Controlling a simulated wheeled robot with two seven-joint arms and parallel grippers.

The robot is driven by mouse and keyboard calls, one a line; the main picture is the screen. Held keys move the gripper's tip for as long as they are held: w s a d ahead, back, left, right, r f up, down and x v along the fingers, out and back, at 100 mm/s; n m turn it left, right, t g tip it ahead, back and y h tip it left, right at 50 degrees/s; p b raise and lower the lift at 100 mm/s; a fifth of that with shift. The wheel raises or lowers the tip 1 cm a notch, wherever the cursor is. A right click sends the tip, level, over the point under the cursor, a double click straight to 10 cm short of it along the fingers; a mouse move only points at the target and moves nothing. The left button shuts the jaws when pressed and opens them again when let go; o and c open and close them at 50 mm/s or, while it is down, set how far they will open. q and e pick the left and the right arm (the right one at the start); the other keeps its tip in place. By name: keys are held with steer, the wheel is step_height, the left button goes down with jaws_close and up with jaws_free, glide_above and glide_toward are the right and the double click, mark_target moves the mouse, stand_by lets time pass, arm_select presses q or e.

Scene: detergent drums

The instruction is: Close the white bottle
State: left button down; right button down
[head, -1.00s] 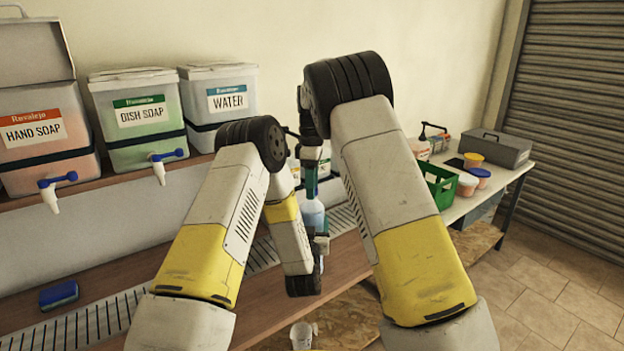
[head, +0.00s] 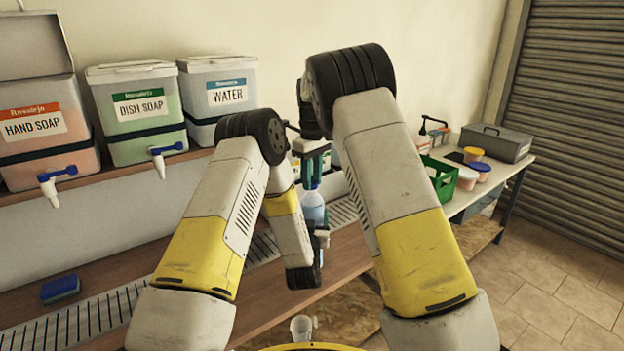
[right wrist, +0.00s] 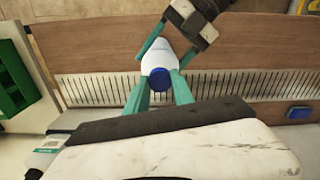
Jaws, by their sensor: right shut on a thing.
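The white bottle (head: 313,208) is upright between my two grippers, partly covered by them; in the right wrist view its white body (right wrist: 158,58) shows from above. Its blue cap (right wrist: 159,79) is at the bottle's top. My right gripper (head: 311,176) comes from above, its green fingers on both sides of the cap and shut on it. My left gripper (head: 319,238) is lower, with its fingers against both sides of the bottle's body in the right wrist view. Whether the cap sits fully down on the neck, I cannot tell.
Dispensers of hand soap (head: 42,130), dish soap (head: 138,112) and water (head: 222,98) stand on a shelf at left. A blue sponge (head: 60,289) lies by the slotted grate (head: 75,322). A green crate (head: 441,178) and grey toolbox (head: 497,143) stand at right. A clear cup (head: 301,328) is below.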

steer(key=m, duration=0.6)
steer(key=shift+m, duration=0.3)
steer(key=m, duration=0.7)
steer(key=shift+m, duration=0.3)
steer(key=c, duration=1.1)
jaws_free()
steer(key=shift+r, duration=2.2)
